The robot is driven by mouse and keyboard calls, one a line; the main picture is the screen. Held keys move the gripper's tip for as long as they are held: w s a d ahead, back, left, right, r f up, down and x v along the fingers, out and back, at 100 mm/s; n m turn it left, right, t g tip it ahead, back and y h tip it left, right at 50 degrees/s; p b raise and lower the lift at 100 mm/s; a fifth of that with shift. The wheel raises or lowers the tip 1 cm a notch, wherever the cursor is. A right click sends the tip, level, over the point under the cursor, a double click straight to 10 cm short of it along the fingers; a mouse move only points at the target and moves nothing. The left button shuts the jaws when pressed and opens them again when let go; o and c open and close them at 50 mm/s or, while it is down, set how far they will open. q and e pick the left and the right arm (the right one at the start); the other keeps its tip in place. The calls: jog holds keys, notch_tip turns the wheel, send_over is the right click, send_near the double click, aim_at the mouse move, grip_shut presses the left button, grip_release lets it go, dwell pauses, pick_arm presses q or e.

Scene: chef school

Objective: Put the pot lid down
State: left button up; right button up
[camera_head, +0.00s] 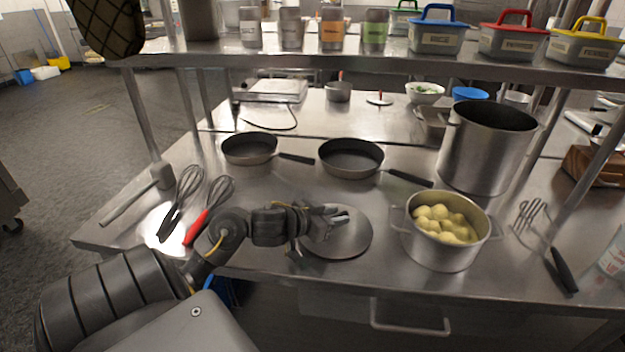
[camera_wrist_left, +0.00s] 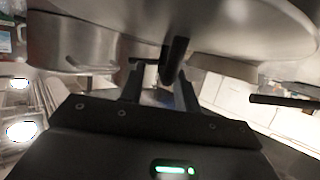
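The pot lid (camera_head: 352,246) is a round grey metal disc, lying flat at or just above the counter, left of the pot. My left gripper (camera_head: 335,222) reaches over it from the left. In the left wrist view, the lid (camera_wrist_left: 245,25) fills the top and its dark handle (camera_wrist_left: 174,58) points toward my fingers. My left gripper (camera_wrist_left: 160,85) looks open, with a finger on either side of the handle's end and a gap between them. The head view does not settle whether the lid touches the counter. My right gripper is out of view.
A pot of potatoes (camera_head: 441,254) stands right of the lid, a tall stockpot (camera_head: 485,155) behind it. Two frying pans (camera_head: 250,148) (camera_head: 350,158) lie behind the lid. Whisks (camera_head: 182,200) lie at the left, a fork (camera_head: 528,214) at the right. A shelf (camera_head: 300,62) overhangs the back.

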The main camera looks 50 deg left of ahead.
pick_arm(q)
jog(key=p+v, duration=0.1)
jog(key=v, duration=0.9)
jog(key=shift+r+p, duration=0.25)
jog(key=shift+p, duration=0.15)
jog(key=shift+s+a+r+p, duration=0.1)
jog(key=shift+s+r+p, duration=0.15)
jog(key=shift+s, duration=0.45)
